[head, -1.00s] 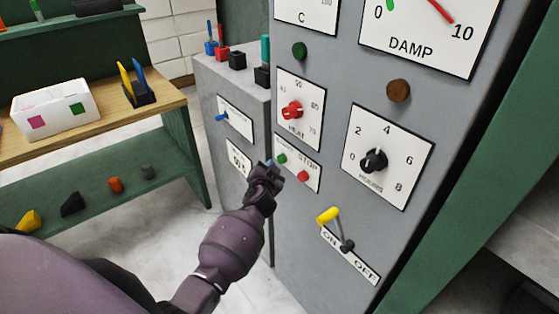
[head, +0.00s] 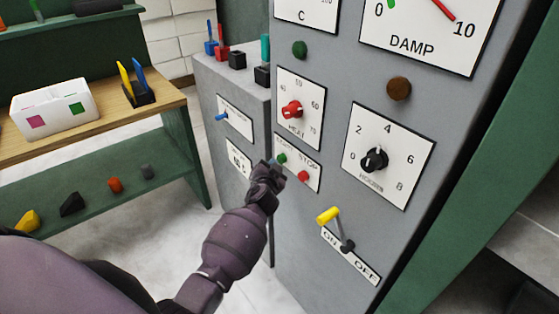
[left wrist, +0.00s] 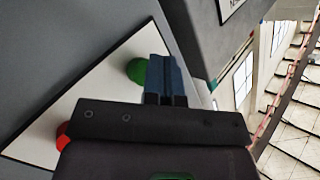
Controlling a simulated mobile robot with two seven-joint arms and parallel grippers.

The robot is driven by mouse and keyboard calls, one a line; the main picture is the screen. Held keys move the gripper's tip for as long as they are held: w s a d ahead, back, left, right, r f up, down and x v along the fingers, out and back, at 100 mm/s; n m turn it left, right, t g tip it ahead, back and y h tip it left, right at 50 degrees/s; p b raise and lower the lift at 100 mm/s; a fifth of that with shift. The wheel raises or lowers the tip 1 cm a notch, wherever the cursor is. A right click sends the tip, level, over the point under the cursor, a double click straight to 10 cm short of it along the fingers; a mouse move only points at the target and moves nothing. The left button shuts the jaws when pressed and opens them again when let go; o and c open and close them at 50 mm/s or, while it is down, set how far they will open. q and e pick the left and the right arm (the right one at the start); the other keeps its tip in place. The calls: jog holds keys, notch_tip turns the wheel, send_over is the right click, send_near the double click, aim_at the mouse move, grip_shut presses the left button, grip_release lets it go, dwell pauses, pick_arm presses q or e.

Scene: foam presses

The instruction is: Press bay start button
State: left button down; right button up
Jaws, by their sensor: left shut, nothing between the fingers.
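The green start button (head: 281,159) sits on a white START/STOP plate (head: 314,174) on the grey cabinet front, with the red stop button (head: 303,176) to its lower right. My left gripper (head: 270,163) is shut and empty, its tip just left of the green button. In the left wrist view the blue fingertips (left wrist: 165,80) overlap the right side of the green button (left wrist: 136,70); I cannot tell whether they touch it. The red button (left wrist: 63,136) shows at the left edge there, partly hidden by the gripper body. My right gripper is not in view.
Above the plate is the red HEAT knob (head: 292,110); to the right is the black HOURS knob (head: 374,160). A yellow-handled ON/OFF lever (head: 328,215) sticks out below. A lower grey cabinet (head: 205,80) stands to the left, with a wooden-topped bench (head: 110,118) beyond it.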

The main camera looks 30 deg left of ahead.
pick_arm(q)
jog(key=shift+w, duration=0.2)
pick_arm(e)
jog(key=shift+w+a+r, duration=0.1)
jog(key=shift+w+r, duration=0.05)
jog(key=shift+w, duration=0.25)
pick_arm(q)
jog(key=shift+d, duration=0.1)
jog(key=shift+w, duration=0.25)
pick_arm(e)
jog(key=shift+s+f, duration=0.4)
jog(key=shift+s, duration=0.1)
pick_arm(q)
jog(key=shift+d+b, duration=0.1)
jog(key=shift+b, duration=0.2)
jog(key=shift+w, duration=0.1)
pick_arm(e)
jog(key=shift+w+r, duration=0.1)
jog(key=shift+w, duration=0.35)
pick_arm(q)
jog(key=shift+s+a+p, duration=0.3)
jog(key=shift+s+a, duration=0.05)
jog(key=shift+s, duration=0.55)
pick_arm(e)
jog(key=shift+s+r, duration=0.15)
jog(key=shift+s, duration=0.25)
